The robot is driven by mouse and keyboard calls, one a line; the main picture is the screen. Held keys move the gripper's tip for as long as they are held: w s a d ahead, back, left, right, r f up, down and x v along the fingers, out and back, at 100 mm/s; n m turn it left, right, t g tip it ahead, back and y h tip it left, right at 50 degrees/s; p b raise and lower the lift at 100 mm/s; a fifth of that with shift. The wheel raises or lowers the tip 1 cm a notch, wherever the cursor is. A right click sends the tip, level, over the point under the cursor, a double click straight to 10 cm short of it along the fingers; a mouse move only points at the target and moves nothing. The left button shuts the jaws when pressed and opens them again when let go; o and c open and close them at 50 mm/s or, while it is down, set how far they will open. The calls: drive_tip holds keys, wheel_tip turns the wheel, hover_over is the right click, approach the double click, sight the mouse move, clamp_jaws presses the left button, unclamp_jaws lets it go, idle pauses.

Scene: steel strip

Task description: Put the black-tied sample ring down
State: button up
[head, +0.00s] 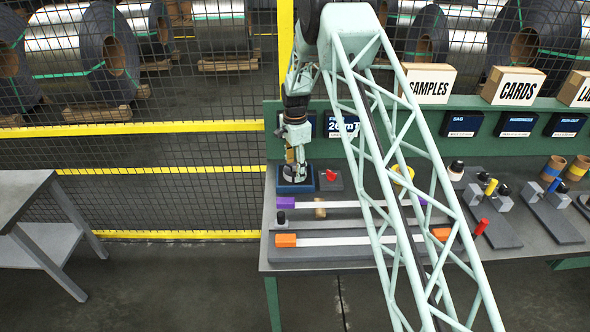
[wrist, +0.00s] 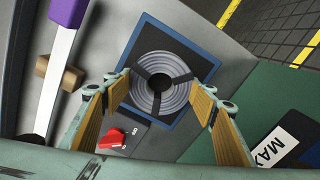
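The black-tied sample ring (wrist: 145,93) is a silver, wound ring with several black ties and a dark centre hole. In the wrist view it sits over a dark, blue-edged square pad (wrist: 142,30), inside its borders. My gripper (wrist: 162,82) has a tan-padded finger on each side of the ring, and both fingertips appear to touch its rim. In the head view my gripper (head: 295,168) points down just above the blue-edged pad (head: 295,188).
A red knob (wrist: 112,138) on a grey plate sits close beside the pad; it also shows in the head view (head: 331,175). Strips with purple (head: 286,203) and orange (head: 286,240) end blocks lie nearer the front. A green back panel (wrist: 225,135) stands close behind.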

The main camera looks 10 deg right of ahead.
drive_tip(key=o, duration=0.5)
drive_tip(key=shift+r, duration=0.1)
wheel_tip(320, 180, up, 12)
idle(0.8)
idle(0.7)
